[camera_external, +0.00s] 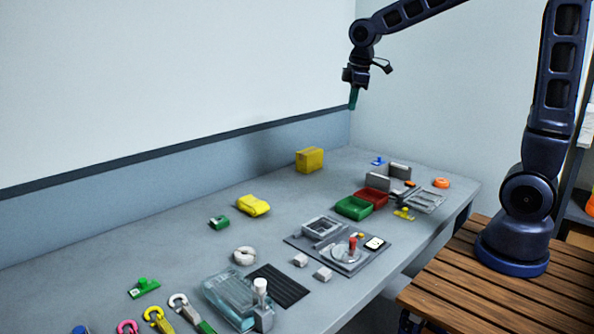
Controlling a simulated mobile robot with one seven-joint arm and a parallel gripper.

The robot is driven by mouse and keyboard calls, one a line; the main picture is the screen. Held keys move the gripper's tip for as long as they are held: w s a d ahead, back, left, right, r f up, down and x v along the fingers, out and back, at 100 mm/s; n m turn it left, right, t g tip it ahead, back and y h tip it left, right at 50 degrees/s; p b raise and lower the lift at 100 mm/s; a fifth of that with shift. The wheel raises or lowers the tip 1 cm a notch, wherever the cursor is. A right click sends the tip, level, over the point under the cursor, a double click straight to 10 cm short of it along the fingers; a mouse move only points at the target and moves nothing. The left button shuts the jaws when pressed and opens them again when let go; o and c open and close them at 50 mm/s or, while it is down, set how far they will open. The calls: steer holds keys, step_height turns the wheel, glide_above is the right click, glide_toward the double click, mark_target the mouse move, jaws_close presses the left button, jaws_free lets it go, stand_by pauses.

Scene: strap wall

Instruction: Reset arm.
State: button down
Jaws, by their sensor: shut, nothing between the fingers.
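My arm rises from its base on a slatted wooden platform (480,280) at the right and reaches up and to the left. My gripper (353,103) hangs in the air above the far end of the grey table (200,255), pointing down. Its fingers are shut with nothing held, and it touches nothing. The upper bend of the arm lies outside the top of the picture.
Below stand a yellow box (309,160), a green bin (354,207), a red bin (372,196) and grey holders (378,181). Nearer are a grey board (300,240), a clear container (228,298) and several coloured hooks (158,319). The air around my gripper is clear.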

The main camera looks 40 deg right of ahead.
steer(key=s+d+m+t, duration=0.1)
steer(key=s+d+m, duration=0.3)
steer(key=s, duration=0.9)
steer(key=s+d+m+t, duration=0.1)
steer(key=s+d+m, duration=0.4)
steer(key=s, duration=0.9)
steer(key=shift+s+d+r, duration=0.25)
steer(key=shift+d+r, duration=0.1)
steer(key=shift+d, duration=0.15)
